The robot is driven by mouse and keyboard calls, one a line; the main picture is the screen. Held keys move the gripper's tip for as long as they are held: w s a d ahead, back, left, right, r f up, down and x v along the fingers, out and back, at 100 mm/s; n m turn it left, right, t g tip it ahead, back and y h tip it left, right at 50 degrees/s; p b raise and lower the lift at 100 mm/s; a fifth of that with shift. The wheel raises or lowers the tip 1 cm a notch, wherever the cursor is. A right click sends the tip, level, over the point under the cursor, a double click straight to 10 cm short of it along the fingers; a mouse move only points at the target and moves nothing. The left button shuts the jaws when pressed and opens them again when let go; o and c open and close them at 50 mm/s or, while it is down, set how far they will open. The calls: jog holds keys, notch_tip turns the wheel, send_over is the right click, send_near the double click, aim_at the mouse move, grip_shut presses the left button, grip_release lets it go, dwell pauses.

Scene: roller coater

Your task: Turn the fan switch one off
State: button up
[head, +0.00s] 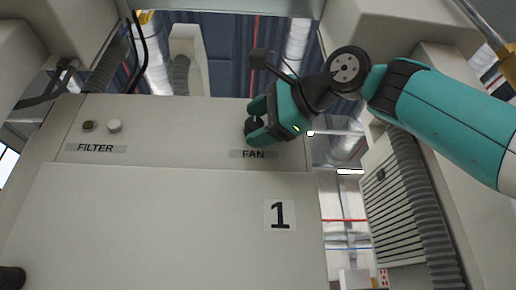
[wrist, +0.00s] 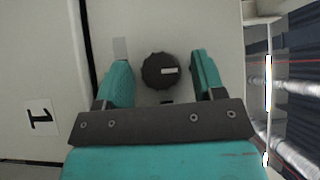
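The fan switch is a round black knob (wrist: 160,71) with a ribbed edge and a pale pointer mark, on a light grey panel. In the wrist view the pointer mark lies roughly level, toward the right of the knob. My gripper (wrist: 161,82) is open, with one teal finger on each side of the knob and a visible gap on both sides. In the head view my gripper (head: 256,120) is at the panel above the FAN label (head: 253,154), and the knob (head: 252,128) shows partly between the fingers.
A plate marked 1 (head: 280,215) sits on the cabinet below. A grey ribbed hose (head: 425,200) hangs at the right.

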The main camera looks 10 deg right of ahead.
aim_at(262, 122)
jog(key=v, duration=0.5)
jog(key=shift+s+d, duration=0.2)
jog(key=shift+d, duration=0.15)
jog(key=shift+v, duration=0.85)
jog(key=shift+s+a, duration=0.1)
